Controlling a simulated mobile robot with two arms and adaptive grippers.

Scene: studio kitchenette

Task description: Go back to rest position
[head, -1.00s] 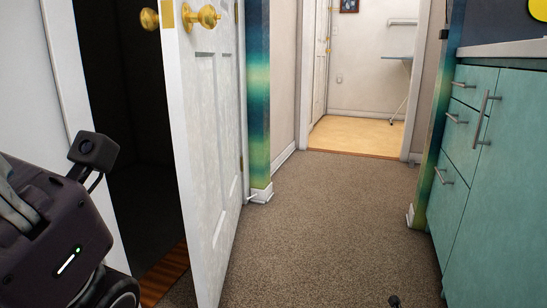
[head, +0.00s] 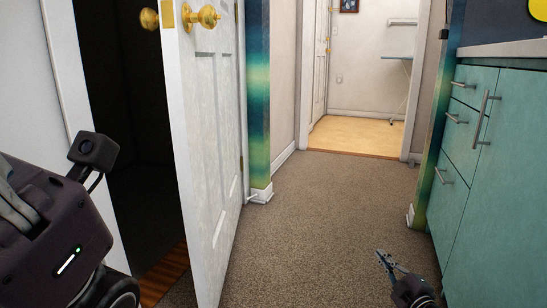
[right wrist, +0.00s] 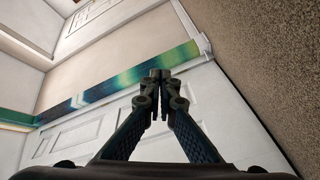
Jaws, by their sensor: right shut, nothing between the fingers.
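My right gripper (head: 383,257) is low in the head view, over the carpet to the left of the teal cabinets. Its fingers are together with nothing between them. The right wrist view also shows the closed fingertips (right wrist: 158,76), in front of the white door and the blue-green wall edge. My left gripper (head: 18,208) shows only in part at the left edge of the head view, beside the dark doorway. Its fingertips are cut off, so I cannot tell if it is open or shut.
A white door (head: 212,140) with brass knobs stands ajar at the left. Teal cabinets (head: 496,170) line the right side. The carpet (head: 320,220) between them is clear, leading to a bright room with an ironing board (head: 399,57).

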